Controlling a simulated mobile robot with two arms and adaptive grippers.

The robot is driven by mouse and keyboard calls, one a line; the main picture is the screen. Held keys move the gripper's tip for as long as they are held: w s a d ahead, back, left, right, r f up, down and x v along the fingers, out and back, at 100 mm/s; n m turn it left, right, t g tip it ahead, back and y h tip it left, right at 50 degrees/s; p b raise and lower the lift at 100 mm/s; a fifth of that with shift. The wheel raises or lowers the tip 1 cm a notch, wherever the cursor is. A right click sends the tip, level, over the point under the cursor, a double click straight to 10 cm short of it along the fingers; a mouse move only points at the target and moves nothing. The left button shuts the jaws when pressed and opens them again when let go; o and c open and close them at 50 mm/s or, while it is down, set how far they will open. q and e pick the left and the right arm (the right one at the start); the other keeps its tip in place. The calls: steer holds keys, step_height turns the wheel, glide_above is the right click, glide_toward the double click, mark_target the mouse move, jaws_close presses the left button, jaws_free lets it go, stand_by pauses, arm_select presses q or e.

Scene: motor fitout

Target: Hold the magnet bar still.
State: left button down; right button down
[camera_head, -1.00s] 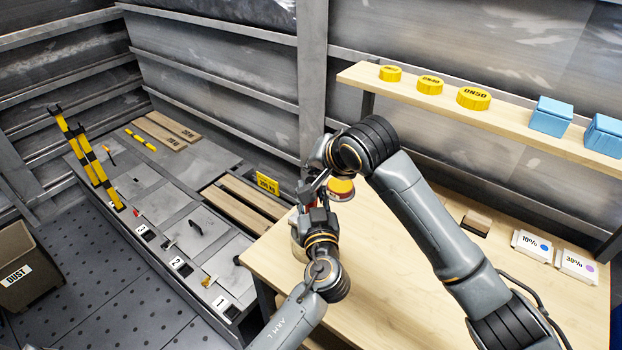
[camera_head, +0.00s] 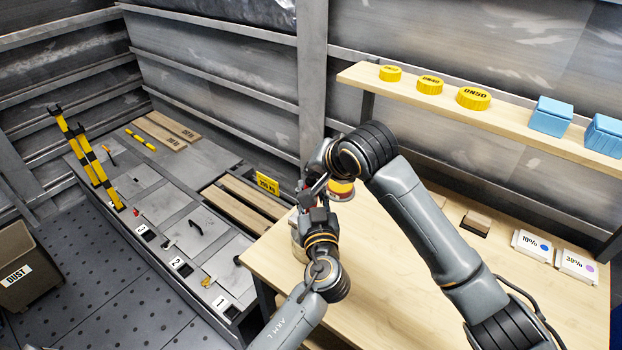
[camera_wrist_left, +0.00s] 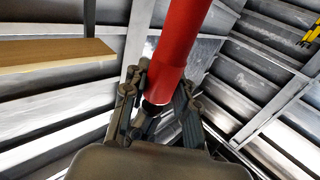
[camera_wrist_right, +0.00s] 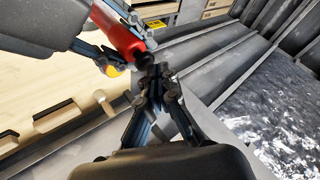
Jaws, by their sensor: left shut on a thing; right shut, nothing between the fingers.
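The magnet bar is a red cylinder (camera_wrist_left: 182,35) with a dark end. In the left wrist view it runs up from between the fingers of my left gripper (camera_wrist_left: 160,98), which is shut on it. In the right wrist view the red bar (camera_wrist_right: 118,36) slants at upper left with my left fingers around it. My right gripper (camera_wrist_right: 156,82) is shut and empty, its tips close to the bar's dark end; I cannot tell whether they touch. In the head view both grippers meet near the table's left end, and the arms mostly hide the bar.
A wooden table (camera_head: 400,290) lies below the arms. A red and yellow round item (camera_head: 341,188) sits just behind the grippers. A shelf (camera_head: 520,115) above holds yellow caps (camera_head: 430,85) and blue boxes (camera_head: 551,116).

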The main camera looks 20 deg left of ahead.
mark_target(313, 182)
steer(key=shift+f, duration=0.9)
stand_by(0.8)
steer(key=shift+r, duration=1.25)
steer(key=shift+r, duration=0.1)
steer(key=shift+r, duration=2.45)
arm_select(q)
steer(key=c, duration=1)
jaws_free()
steer(key=shift+o, duration=0.2)
